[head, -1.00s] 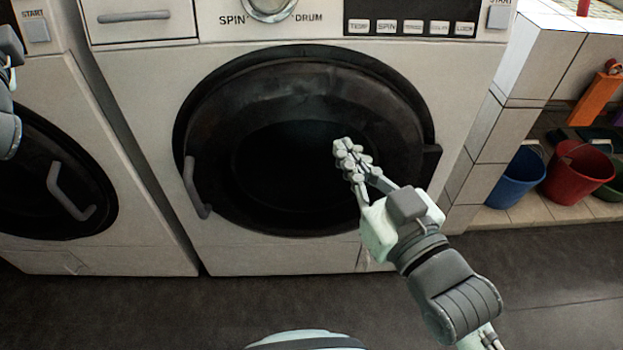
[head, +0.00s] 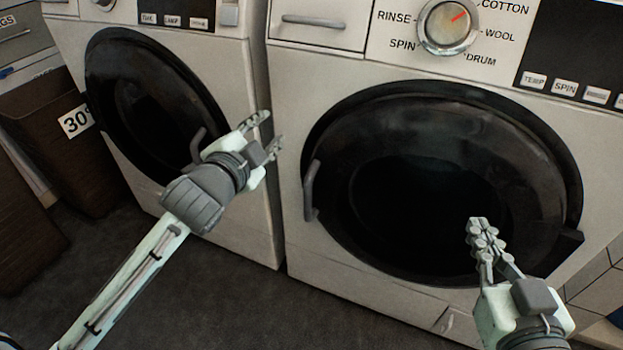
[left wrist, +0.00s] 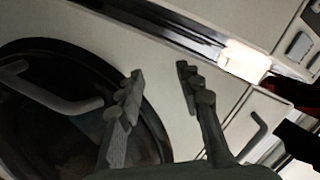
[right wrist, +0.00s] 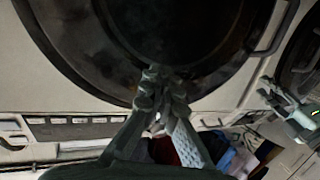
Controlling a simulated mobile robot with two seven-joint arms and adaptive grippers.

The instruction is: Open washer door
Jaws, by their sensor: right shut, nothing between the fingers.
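The washer in front of me has a round black door (head: 440,150), shut, with a grey handle (head: 311,190) on its left side. A second washer to the left also has a shut black door (head: 140,100) with a grey handle (head: 197,147), partly behind my left gripper. My left gripper (head: 264,131) is open and empty, in front of the gap between the washers, left of the nearer handle. Its spread fingers show in the left wrist view (left wrist: 158,80), beside a dark door with a handle. My right gripper (head: 480,228) is shut and empty before the front door's lower right.
Control panels with a dial (head: 449,25) and a drawer handle (head: 314,21) lie above the doors. Brown baskets (head: 60,140) stand at the far left. Dark floor is clear below the washers.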

